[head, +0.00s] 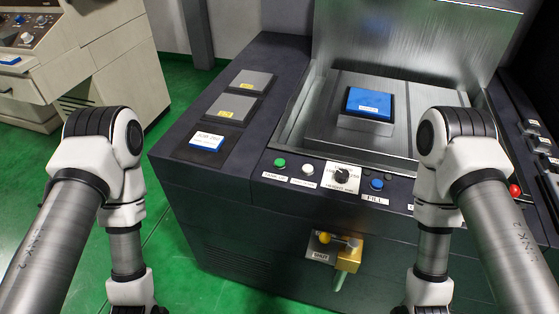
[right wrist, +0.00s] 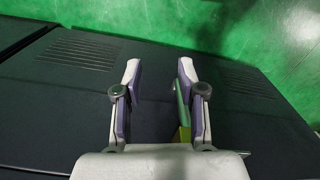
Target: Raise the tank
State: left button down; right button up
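The dark machine has a metal tank area (head: 300,112) with a grey worktable (head: 345,146) and a blue block (head: 370,102) on it. A green button (head: 280,162), a white button (head: 307,169), a black knob (head: 342,175) and a blue button (head: 377,184) labelled FILL sit on its front panel; the other labels are hard to read. My right gripper (right wrist: 158,78) is open in the right wrist view, pointing down past the dark machine front. A green tube (right wrist: 183,88) with a yellow part shows close beside its right finger; contact cannot be told. My left gripper is out of view.
A yellow valve (head: 348,256) with a lever and green spout juts from the machine front. A red button (head: 515,190) is at the right. Grey pads (head: 238,108) and a blue-white block (head: 207,141) lie on the left top. Green floor (head: 190,200) is clear at left.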

grip_shut()
dwell(1.1)
